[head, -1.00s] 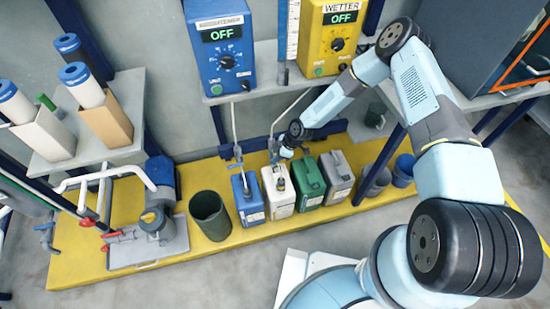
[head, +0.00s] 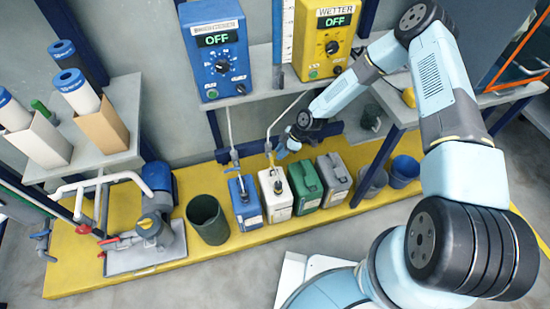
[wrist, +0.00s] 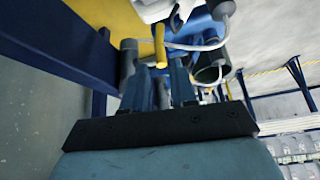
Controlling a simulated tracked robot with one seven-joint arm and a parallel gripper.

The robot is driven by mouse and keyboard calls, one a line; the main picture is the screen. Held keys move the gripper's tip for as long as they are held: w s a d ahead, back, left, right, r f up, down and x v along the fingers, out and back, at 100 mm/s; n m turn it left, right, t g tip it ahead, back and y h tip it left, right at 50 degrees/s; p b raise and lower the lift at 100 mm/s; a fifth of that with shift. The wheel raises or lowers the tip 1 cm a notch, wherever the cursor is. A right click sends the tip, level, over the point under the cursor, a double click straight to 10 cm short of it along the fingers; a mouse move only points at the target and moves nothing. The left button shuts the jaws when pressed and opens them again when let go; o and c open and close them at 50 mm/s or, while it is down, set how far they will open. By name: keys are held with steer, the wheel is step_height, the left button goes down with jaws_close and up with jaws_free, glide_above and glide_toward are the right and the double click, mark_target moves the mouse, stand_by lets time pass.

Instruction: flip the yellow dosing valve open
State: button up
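The yellow dosing valve handle (wrist: 159,46) shows in the wrist view, just beyond my fingertips and standing roughly upright in the picture. My gripper (wrist: 160,85) has its two fingers apart, with a clear gap between them. The handle lies ahead of this gap; I cannot tell whether a finger touches it. In the head view my gripper (head: 281,153) is low under the yellow WETTER box (head: 322,40), by the tube above the white canister (head: 276,205). The handle is too small or hidden to make out there. The WETTER display reads OFF.
A blue canister (head: 246,212), a green canister (head: 306,190) and a grey canister (head: 336,182) stand beside the white one on the yellow platform (head: 160,268). A dark green bin (head: 207,220) is to the left. The blue box (head: 220,50) also reads OFF.

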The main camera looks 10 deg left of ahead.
steer(key=v, duration=0.6)
stand_by(0.5)
